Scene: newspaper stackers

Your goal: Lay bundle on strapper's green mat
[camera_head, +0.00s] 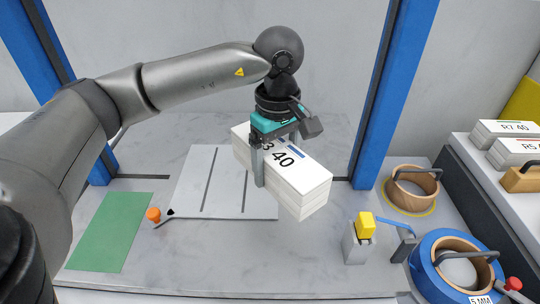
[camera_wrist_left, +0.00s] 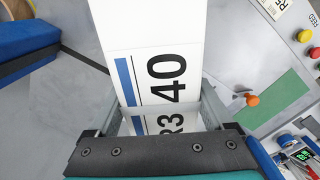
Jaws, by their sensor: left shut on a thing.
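My left gripper (camera_head: 257,168) is shut on a white newspaper bundle (camera_head: 313,183), marked "40" and with a blue stripe. The bundle hangs in the air over the right part of the strapper table. In the left wrist view the bundle (camera_wrist_left: 150,28) lies between the two fingers, and its label reads "R3 40". The green mat (camera_head: 110,230) lies flat and bare on the left of the table, apart from the bundle. The mat also shows at the right of the left wrist view (camera_wrist_left: 272,103). My right gripper is in neither view.
A pale slotted plate (camera_head: 225,185) and an orange knob (camera_head: 153,214) lie between mat and bundle. Blue posts (camera_head: 390,85) stand at both sides. A yellow-topped block (camera_head: 357,243), strap rolls (camera_head: 455,265) and a shelf with other bundles (camera_head: 505,130) are at right.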

